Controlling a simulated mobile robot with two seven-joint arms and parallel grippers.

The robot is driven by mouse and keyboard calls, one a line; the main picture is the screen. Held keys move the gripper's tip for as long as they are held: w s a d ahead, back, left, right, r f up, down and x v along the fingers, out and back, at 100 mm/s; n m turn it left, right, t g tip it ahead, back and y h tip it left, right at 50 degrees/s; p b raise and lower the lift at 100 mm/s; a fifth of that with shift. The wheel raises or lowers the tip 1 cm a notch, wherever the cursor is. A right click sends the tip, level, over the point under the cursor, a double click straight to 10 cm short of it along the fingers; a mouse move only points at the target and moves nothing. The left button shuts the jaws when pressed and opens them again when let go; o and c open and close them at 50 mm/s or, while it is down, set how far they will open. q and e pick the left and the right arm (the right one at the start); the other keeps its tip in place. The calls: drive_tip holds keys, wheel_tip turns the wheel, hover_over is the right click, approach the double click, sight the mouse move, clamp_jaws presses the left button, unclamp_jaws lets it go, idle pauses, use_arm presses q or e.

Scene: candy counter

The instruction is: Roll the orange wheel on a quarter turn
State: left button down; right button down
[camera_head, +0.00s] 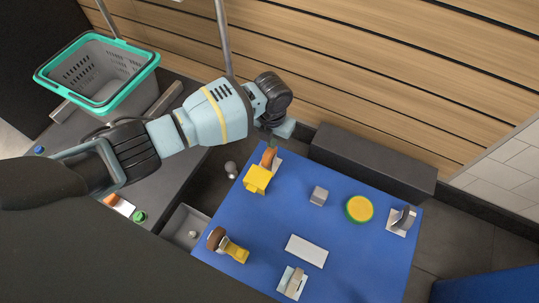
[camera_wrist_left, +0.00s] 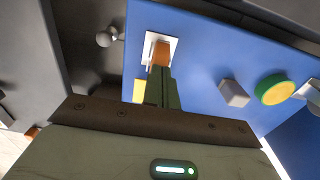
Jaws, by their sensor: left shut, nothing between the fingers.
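The orange wheel (camera_head: 267,158) stands edge-on on a small white plate at the upper left of the blue board, partly hidden by a yellow block in the head view. It also shows as an orange shape (camera_wrist_left: 160,53) on its white plate in the left wrist view. My left gripper (camera_head: 274,142) is shut and empty, with its fingertips right at the wheel. In the wrist view the dark green fingers (camera_wrist_left: 161,78) overlap the wheel's lower part; I cannot tell whether they touch it. My right gripper is not in view.
The blue board (camera_head: 345,270) also bears the yellow block (camera_head: 257,180), a grey cube (camera_head: 318,196), a yellow disc with a green rim (camera_head: 359,209), a white plate (camera_head: 306,251) and a brown round knob (camera_head: 215,238). A dark grey ledge (camera_head: 370,170) runs behind it.

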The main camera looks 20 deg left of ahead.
use_arm(q)
drive_tip(key=shift+f, duration=0.3)
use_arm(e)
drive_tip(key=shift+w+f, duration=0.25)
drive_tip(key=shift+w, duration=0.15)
use_arm(q)
drive_tip(key=shift+s, duration=0.15)
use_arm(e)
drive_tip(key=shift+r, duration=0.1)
